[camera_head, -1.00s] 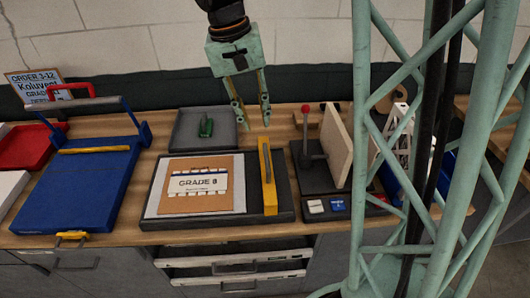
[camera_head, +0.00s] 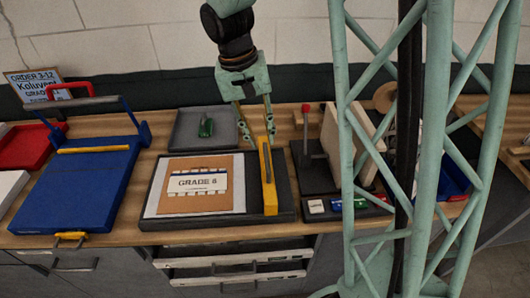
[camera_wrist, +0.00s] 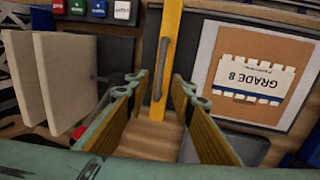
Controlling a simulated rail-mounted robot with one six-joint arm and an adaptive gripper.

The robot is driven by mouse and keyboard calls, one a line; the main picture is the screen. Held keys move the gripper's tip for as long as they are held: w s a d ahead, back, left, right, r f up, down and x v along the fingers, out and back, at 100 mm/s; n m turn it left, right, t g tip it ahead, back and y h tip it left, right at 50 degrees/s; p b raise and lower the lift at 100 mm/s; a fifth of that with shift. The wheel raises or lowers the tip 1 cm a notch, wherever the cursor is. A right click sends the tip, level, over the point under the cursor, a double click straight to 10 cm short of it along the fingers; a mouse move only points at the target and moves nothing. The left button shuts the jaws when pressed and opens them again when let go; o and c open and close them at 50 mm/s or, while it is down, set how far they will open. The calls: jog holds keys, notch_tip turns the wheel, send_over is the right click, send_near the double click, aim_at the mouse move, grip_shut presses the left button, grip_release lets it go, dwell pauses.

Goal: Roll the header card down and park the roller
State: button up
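The header card (camera_head: 198,183), marked GRADE 8, lies on a brown sheet over a white sheet in a dark tray (camera_head: 285,216). It also shows upside down in the wrist view (camera_wrist: 252,78). My gripper (camera_head: 256,143) is open over the bar's far end. In the wrist view the yellow bar (camera_wrist: 169,50) runs between my open fingers (camera_wrist: 165,100). I cannot tell whether the fingers touch it.
A grey tray (camera_head: 180,138) with a green object (camera_head: 206,127) lies behind. A blue board (camera_head: 90,200) with a raised bar is left.

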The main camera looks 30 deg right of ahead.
aim_at(266, 156)
jog(key=shift+s+d+f+b, duration=0.1)
jog(key=shift+d+f, duration=0.1)
jog(key=shift+f, duration=0.9)
jog(key=shift+s+d+f+b, duration=0.1)
jog(key=shift+d+f, duration=0.1)
jog(key=shift+f, duration=0.9)
jog(key=shift+s+d+f+b, duration=0.1)
jog(key=shift+d+f, duration=0.1)
jog(key=shift+f, duration=0.9)
jog(key=shift+c, duration=0.4)
grip_shut()
